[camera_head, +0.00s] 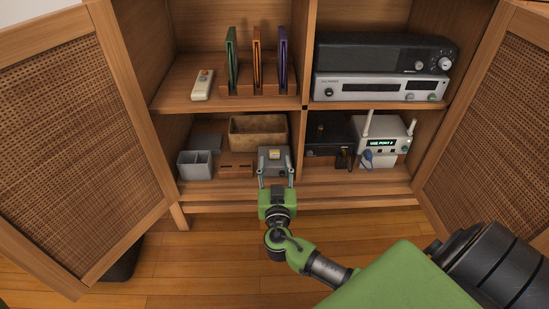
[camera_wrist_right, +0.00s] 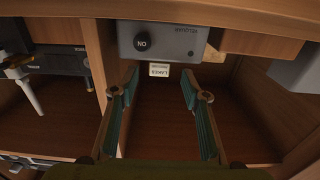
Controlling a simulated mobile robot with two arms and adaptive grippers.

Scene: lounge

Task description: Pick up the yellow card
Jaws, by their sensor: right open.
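A small pale-yellow card (camera_head: 275,154) shows at the grey box (camera_head: 266,164) on the lower left shelf. In the right wrist view the card (camera_wrist_right: 159,70) carries upside-down print and sits at the edge of the grey box (camera_wrist_right: 158,42), which has a round dark knob. My right gripper (camera_head: 276,170) is in front of the box with its fingers pointing into the cabinet. In the right wrist view the gripper (camera_wrist_right: 160,84) is open, with one finger on each side of the card and a gap to both. My left gripper is not in view.
A wooden tray (camera_head: 232,125), a grey divided holder (camera_head: 194,171) and a small wooden block (camera_head: 236,171) are left of the box. A black device (camera_head: 328,133) and a white router (camera_head: 385,150) stand right of the divider. Both woven doors are open.

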